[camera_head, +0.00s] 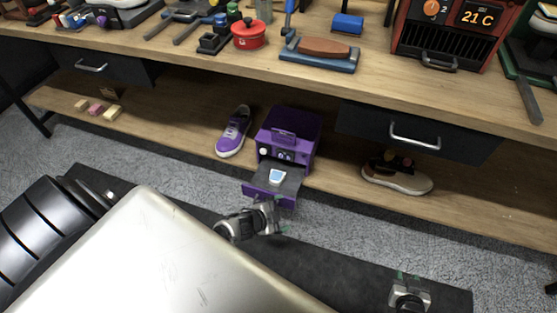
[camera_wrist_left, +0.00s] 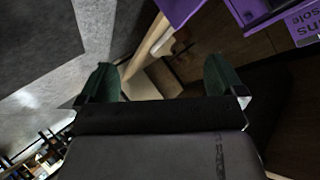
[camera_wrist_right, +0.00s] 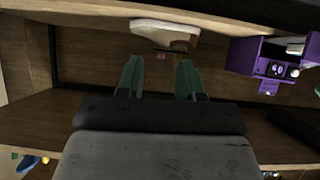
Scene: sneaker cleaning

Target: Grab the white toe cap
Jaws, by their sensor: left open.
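A purple sneaker (camera_head: 233,131) stands on the lower shelf, and its white toe (camera_head: 229,149) points toward me. A small white and pale blue piece (camera_head: 277,177) lies on the open tray of the purple machine beside it. I cannot tell whether that piece is a toe cap. My left gripper (camera_head: 273,217) is just in front of the tray, open and empty; its spread green fingers also show in the left wrist view (camera_wrist_left: 160,66). My right gripper (camera_head: 412,279) is low at the right, open and empty, with the pale shoe (camera_wrist_right: 168,32) beyond its fingers in the right wrist view.
The purple machine (camera_head: 290,132) stands on the lower shelf (camera_head: 190,128). A pale brown shoe (camera_head: 397,181) sits right, under a drawer (camera_head: 415,135). Small blocks (camera_head: 96,109) lie far left. The workbench (camera_head: 200,65) overhangs the shelf.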

